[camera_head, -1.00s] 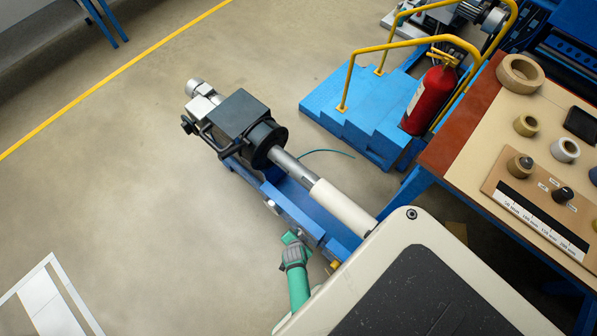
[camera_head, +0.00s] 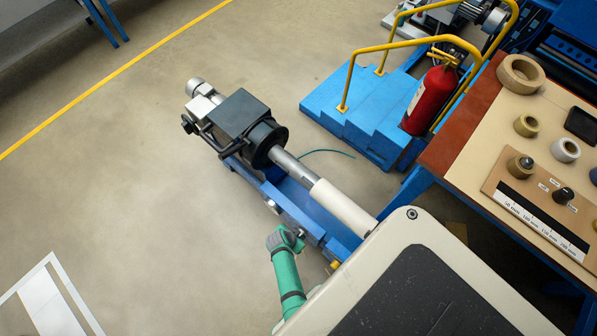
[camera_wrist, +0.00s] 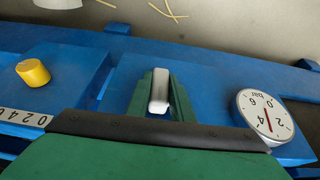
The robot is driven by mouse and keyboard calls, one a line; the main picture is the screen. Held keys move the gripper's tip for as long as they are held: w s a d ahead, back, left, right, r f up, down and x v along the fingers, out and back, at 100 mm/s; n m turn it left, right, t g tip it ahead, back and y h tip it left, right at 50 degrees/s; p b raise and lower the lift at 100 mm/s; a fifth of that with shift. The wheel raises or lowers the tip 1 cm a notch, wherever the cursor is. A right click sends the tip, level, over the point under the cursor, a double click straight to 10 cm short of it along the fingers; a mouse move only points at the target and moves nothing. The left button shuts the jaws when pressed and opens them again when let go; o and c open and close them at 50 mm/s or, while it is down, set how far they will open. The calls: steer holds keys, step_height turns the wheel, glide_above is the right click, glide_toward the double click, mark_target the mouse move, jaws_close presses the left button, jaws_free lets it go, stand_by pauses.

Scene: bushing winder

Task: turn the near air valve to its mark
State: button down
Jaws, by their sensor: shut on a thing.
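My gripper (camera_wrist: 160,95) is shut on a pale grey-white valve handle (camera_wrist: 159,88), with a green finger on each side of it. The handle stands out from the blue machine side in the wrist view. In the head view my gripper (camera_head: 299,238) is at the near side of the blue machine bed (camera_head: 312,222), and the handle is hidden there. A round white gauge (camera_wrist: 266,113) marked "bar" with a red needle sits to the right of the handle in the wrist view. I cannot make out a mark for the handle.
A yellow knob (camera_wrist: 33,72) and a white number strip (camera_wrist: 22,117) lie left of the handle. The winder holds a pale roll (camera_head: 342,207). Blue steps (camera_head: 350,110) and a table (camera_head: 470,130) stand beyond.

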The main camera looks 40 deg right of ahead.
steer(key=shift+a, duration=0.15)
steer(key=c, duration=1.6)
jaws_free()
steer(key=shift+o, duration=0.2)
steer(key=v, duration=1)
steer(key=shift+r, duration=0.35)
steer(key=shift+a, duration=0.1)
